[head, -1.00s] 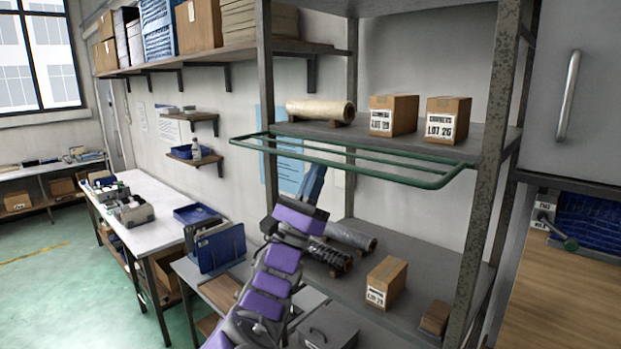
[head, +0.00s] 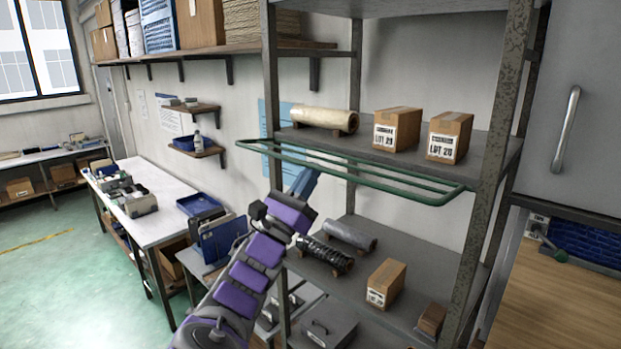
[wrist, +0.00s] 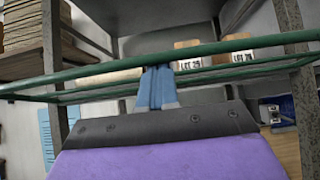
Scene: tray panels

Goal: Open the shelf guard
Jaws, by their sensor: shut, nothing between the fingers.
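The shelf guard is a green tubular rail frame (head: 436,201) that juts out from the front of the upper shelf (head: 484,158), roughly level. It also crosses the wrist view (wrist: 240,48) from side to side. My gripper (head: 306,183) has blue fingers, is shut and empty, and points up just below the guard's front bar in the head view. In the wrist view the fingertips (wrist: 157,70) reach the lower edge of the bar near the middle. I cannot tell whether they touch it.
The upper shelf holds a tan roll (head: 325,119) and two cardboard boxes (head: 397,128) (head: 449,137). The lower shelf (head: 420,262) holds dark rolls (head: 325,254) and a box (head: 386,284). A metal post (head: 494,130) stands at the right. Open floor (head: 60,270) lies at the left.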

